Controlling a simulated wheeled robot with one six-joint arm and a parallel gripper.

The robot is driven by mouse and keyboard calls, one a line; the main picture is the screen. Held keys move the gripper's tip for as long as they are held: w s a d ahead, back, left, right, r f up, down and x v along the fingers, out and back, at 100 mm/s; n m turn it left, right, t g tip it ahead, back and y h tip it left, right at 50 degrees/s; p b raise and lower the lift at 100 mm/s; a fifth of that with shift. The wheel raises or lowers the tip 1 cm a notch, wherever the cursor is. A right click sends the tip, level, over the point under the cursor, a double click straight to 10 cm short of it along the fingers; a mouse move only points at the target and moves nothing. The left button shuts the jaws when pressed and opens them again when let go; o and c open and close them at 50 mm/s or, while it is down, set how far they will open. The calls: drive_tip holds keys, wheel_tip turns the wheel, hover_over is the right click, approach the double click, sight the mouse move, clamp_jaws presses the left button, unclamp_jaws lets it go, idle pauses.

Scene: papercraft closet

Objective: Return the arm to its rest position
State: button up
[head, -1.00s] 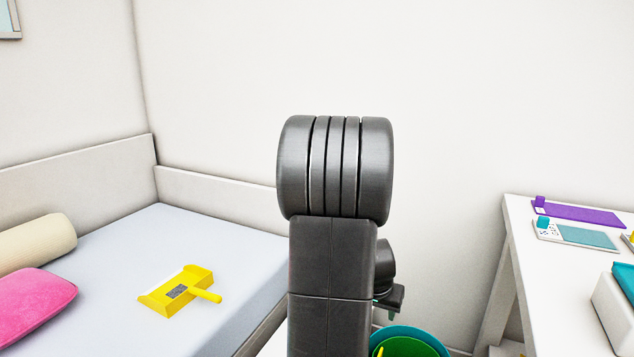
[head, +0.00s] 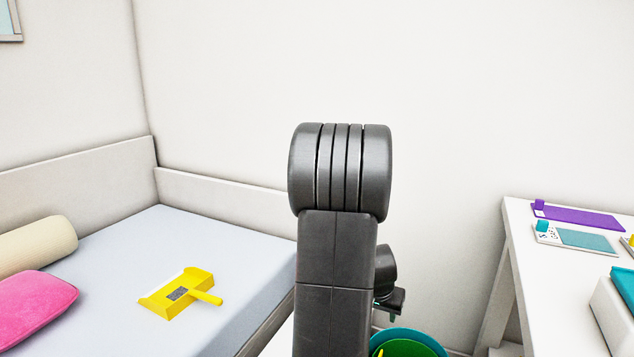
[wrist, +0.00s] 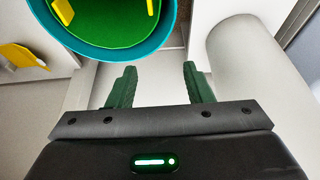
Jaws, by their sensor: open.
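My arm rises in the middle of the head view, folded, with its dark elbow at the top. My gripper (wrist: 155,85) shows in the wrist view with its two green fingers apart and nothing between them. In the head view the gripper is mostly hidden behind my arm; only a small part shows at the arm's right side, above the teal bin. In the wrist view the teal bin (wrist: 72,45) with a green inside lies ahead of the fingers, to the left, and it also shows in the head view (head: 432,340).
A bed (head: 228,240) stands at the left with a yellow tool-like object (head: 182,293), a pink pillow (head: 35,300) and a cream bolster (head: 38,245). A white desk (head: 515,235) at the right bears a purple item (head: 580,217) and a teal-and-white item (head: 578,237). The wall behind is bare.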

drive_tip(key=shift+f, duration=0.15)
drive_tip(key=s+p+v, duration=0.1)
drive_tip(key=p+v, duration=0.2)
drive_tip(key=v, duration=0.8)
drive_tip(key=a+b+x, duration=0.1)
drive_tip(key=b+x, duration=0.6)
drive_tip(key=x, duration=0.8)
wheel_tip(320, 180, up, 24)
drive_tip(key=p, duration=2.3)
drive_tip(key=shift+s+d, duration=0.15)
drive_tip(key=shift+s, duration=0.05)
